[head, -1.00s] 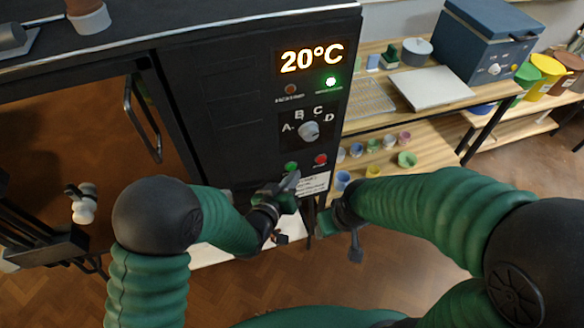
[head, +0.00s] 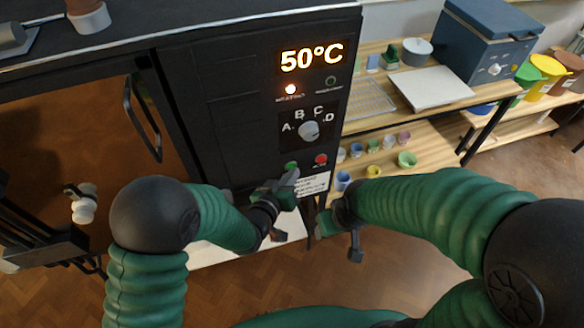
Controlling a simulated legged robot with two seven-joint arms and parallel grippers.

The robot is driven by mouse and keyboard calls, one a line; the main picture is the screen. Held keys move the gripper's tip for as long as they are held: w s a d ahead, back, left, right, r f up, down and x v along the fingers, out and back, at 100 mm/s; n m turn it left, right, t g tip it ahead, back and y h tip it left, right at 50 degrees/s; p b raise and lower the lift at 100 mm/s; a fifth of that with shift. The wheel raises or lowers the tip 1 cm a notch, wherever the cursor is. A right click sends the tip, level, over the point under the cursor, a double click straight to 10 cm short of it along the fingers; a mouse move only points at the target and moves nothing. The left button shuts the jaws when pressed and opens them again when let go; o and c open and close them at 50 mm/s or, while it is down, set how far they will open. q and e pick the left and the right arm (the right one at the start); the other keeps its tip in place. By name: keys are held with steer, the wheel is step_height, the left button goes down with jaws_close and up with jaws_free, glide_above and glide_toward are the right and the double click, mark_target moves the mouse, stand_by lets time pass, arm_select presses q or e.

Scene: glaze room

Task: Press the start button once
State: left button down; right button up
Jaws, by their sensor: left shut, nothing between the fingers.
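The green button (head: 291,165) sits low on the black kiln's control panel (head: 235,110), left of a red button (head: 321,159). My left gripper (head: 289,180) is shut and empty, with its tip just below the green button; I cannot tell whether it touches. The display (head: 311,58) reads 50°C. The left lamp (head: 290,90) glows orange and the right lamp (head: 331,80) is dark. The dial (head: 309,130) has marks A to D. My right gripper (head: 340,240) is beside the panel's lower right; its fingers are not clear.
A kiln door handle (head: 143,118) sticks out at the left. Wooden shelves (head: 440,150) at the right hold several small cups, a white board (head: 430,88) and a blue box (head: 487,45). The floor below my arms is clear.

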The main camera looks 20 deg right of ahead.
arm_select(q)
steer(key=shift+s, duration=0.8)
steer(key=s, duration=0.5)
steer(key=shift+d+b, duration=0.15)
steer(key=shift+b, duration=0.15)
stand_by(0.5)
